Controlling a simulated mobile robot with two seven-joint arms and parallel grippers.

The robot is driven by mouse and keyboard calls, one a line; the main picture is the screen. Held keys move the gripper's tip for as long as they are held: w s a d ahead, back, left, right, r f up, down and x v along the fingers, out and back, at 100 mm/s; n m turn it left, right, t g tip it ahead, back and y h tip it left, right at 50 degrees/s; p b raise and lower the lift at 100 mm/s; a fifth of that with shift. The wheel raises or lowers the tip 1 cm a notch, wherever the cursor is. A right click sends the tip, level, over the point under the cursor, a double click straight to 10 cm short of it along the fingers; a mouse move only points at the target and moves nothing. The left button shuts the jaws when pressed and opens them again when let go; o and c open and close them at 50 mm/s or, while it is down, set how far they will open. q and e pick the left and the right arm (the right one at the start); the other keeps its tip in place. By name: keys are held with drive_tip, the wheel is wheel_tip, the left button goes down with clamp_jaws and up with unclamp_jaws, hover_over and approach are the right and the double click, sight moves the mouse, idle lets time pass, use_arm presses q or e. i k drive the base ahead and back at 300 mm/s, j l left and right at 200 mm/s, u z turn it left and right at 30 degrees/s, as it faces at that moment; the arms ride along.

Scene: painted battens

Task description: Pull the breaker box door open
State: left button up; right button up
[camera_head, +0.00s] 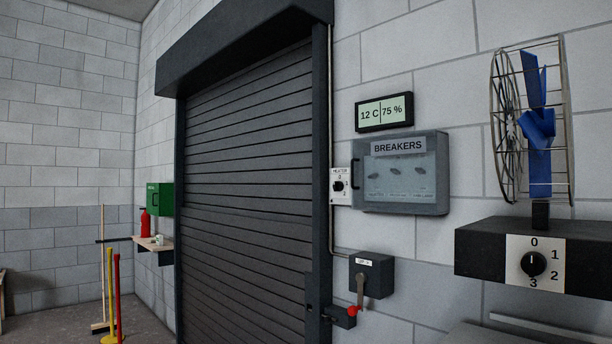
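The breaker box (442,203) is a grey box on the block wall, right of the roller shutter. Its door (398,203) has a clear window and a label reading BREAKERS (398,146). Several dark switches show behind the window. The door looks shut. A dark handle (355,174) is on the door's left edge. Neither of my grippers is in view.
A heater switch (340,186) is close left of the box. A display (384,112) hangs above it. Below is a dark lever box (371,276). A caged blue fan (537,130) on a black shelf (485,247) juts out at right. The roller shutter (245,200) fills the middle.

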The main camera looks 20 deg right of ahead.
sight(412, 144)
drive_tip(key=i+j+u, duration=0.35)
drive_tip(key=i, duration=0.2)
drive_tip(key=i+u, duration=0.4)
drive_tip(key=i+z, duration=0.2)
drive_tip(key=i, duration=0.25)
drive_tip(key=i+j+z, duration=0.1)
drive_tip(key=i+z, duration=0.15)
drive_tip(key=i, duration=0.2)
drive_tip(key=i+j+z, duration=0.2)
drive_tip(key=i, duration=0.25)
drive_tip(key=i+l+z, duration=0.1)
drive_tip(key=i+z, duration=0.15)
drive_tip(key=z, duration=0.2)
drive_tip(key=i+z, duration=0.2)
drive_tip(key=z, duration=0.25)
drive_tip(key=i+j+z, duration=0.1)
drive_tip(key=i+z, duration=0.15)
drive_tip(key=z, duration=0.2)
